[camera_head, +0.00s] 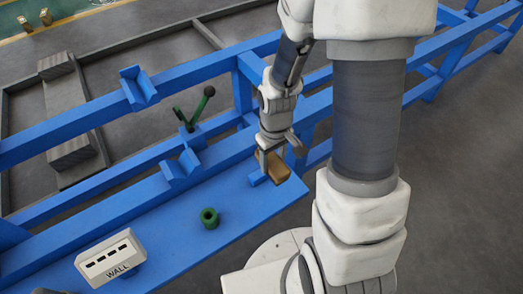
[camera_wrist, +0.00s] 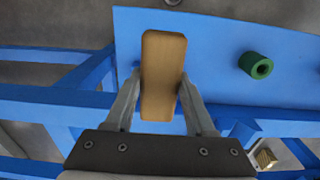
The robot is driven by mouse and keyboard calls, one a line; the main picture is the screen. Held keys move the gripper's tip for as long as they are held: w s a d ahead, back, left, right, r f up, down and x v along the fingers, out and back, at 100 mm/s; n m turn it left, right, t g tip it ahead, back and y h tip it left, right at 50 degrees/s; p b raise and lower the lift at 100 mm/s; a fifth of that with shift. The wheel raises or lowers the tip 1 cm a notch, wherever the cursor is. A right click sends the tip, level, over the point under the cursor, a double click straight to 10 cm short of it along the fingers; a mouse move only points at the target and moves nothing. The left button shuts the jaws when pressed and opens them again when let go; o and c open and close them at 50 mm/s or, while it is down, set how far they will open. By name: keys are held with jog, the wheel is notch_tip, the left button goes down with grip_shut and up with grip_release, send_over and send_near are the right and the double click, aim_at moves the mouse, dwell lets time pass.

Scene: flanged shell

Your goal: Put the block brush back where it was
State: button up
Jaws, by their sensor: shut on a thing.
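The block brush (camera_head: 272,166) is a brown wooden block at the right end of the blue shelf (camera_head: 243,205). My gripper (camera_head: 267,153) points down and is shut on it. In the wrist view the brush (camera_wrist: 162,60) lies lengthwise between my two fingers, over the blue shelf surface (camera_wrist: 210,50). Its bristles are not visible. I cannot tell whether its underside touches the shelf. A small blue piece (camera_head: 257,179) is just left of the brush in the head view.
A green ring (camera_head: 209,217) and a white slotted box marked WALL (camera_head: 108,258) stand on the shelf. Blue V-shaped supports (camera_head: 181,169) and a green lever with a black knob (camera_head: 195,107) rise from the frame. Bare shelf lies between ring and brush.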

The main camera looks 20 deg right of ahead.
jog(key=w+f, duration=0.2)
jog(key=w, duration=0.1)
jog(key=w+a+f+b, duration=0.1)
jog(key=shift+w, duration=0.3)
jog(key=shift+f+b, duration=0.75)
jog(key=shift+f, duration=1.15)
jog(key=shift+f, duration=0.1)
jog(key=o, duration=1.3)
